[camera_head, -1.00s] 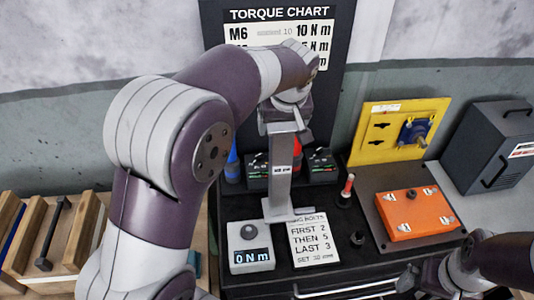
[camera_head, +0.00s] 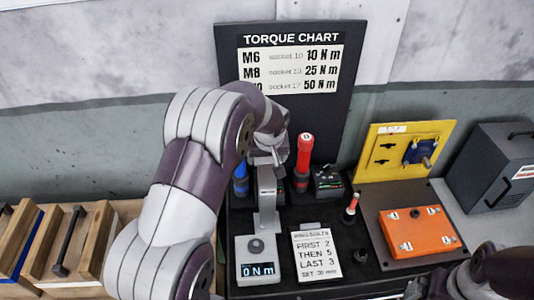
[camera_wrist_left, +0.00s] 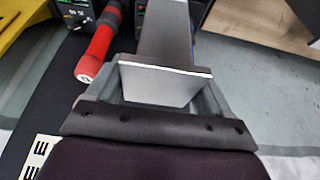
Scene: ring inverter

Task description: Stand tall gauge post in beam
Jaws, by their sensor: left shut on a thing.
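The tall gauge post (camera_head: 267,203) is a grey upright bar with a wider foot, standing nearly upright behind the torque meter in the head view. My left gripper (camera_head: 266,160) is shut on its upper end. In the left wrist view the post's pale end plate (camera_wrist_left: 165,84) sits between the fingers, and its shaft (camera_wrist_left: 165,35) runs away from me. Whether its foot touches the bench cannot be told. I cannot make out a beam. My right gripper (camera_head: 418,287) is partly visible at the bottom right, its jaws unclear.
The torque meter (camera_head: 258,268) reads 0 N m, beside a printed card (camera_head: 316,256). Red (camera_head: 304,160) and blue (camera_head: 240,180) handled tools stand close to the post. An orange box (camera_head: 420,232), yellow panel (camera_head: 385,165) and grey case (camera_head: 492,170) are at the right.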

